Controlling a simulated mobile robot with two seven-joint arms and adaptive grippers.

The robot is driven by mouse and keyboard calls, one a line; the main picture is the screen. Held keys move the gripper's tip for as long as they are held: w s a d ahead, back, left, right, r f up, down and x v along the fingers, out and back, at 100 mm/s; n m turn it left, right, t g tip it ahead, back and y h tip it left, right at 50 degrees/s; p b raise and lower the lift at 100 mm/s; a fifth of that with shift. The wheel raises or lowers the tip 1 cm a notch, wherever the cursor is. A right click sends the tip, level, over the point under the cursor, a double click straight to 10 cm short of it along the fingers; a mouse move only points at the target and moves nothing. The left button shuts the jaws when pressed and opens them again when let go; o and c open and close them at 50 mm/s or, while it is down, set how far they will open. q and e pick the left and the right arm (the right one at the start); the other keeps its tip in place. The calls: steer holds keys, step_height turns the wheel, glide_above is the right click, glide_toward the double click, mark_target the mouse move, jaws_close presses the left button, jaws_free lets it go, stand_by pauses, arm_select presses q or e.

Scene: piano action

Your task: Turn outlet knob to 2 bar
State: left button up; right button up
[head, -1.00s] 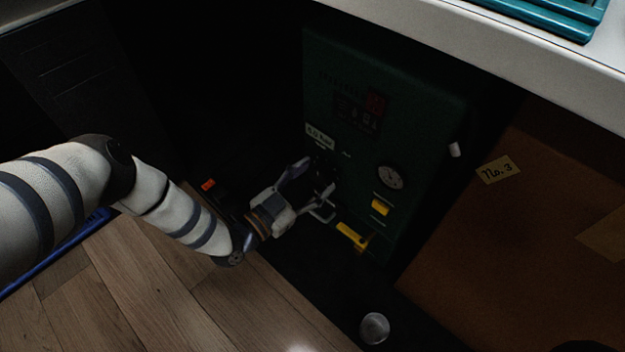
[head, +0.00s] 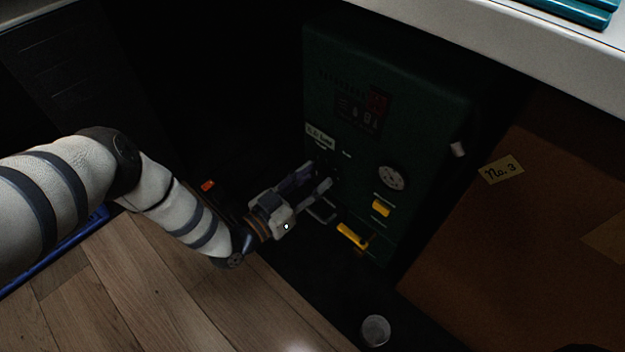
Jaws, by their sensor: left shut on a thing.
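A dark green machine (head: 425,130) stands in the shadow under a white worktop. Its front carries a round gauge (head: 391,178), a small dark display (head: 358,113) and a pale label (head: 320,136). My left gripper (head: 322,176) reaches in from the left to the front panel, below the pale label. Its fingers are shut on a small dark part there, which looks like a knob but is mostly hidden by the fingers and shadow. The numbers on the gauge are too small to read. My right gripper is not in view.
A yellow lever (head: 352,236) and a yellow tag (head: 381,209) are on the machine's lower front, right of my gripper. A small cup (head: 375,330) stands on the floor. A brown board with a "No. 3" note (head: 501,169) is at right. The white worktop (head: 480,40) overhangs above.

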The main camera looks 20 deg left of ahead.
arm_select(q)
steer(key=n+b, duration=0.1)
steer(key=n, duration=0.4)
steer(key=shift+n, duration=0.3)
stand_by(0.4)
steer(key=o, duration=1.2)
steer(key=shift+c, duration=0.2)
steer(key=v, duration=1.2)
steer(key=shift+f, duration=0.2)
